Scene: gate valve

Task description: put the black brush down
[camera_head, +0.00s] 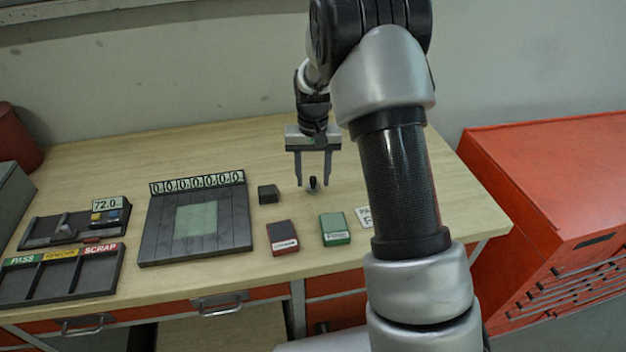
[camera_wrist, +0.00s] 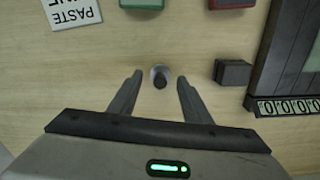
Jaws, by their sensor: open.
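A small dark upright piece, which looks like the black brush (camera_head: 312,184), stands on the wooden bench on a round grey foot. It also shows in the wrist view (camera_wrist: 160,80), near the middle. My gripper (camera_head: 313,180) points down over it with its two fingers apart. In the wrist view my gripper (camera_wrist: 160,83) has one finger on each side of the brush, with a clear gap on both sides. The gripper is open and holds nothing. The bristles cannot be made out.
A dark block (camera_head: 268,194) stands left of the brush. A red box (camera_head: 283,237), a green box (camera_head: 335,229) and a paste card (camera_head: 365,217) lie nearer the front. A dark scale-like plate (camera_head: 160,225) and a sorting tray (camera_head: 62,275) lie left. Bench behind is clear.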

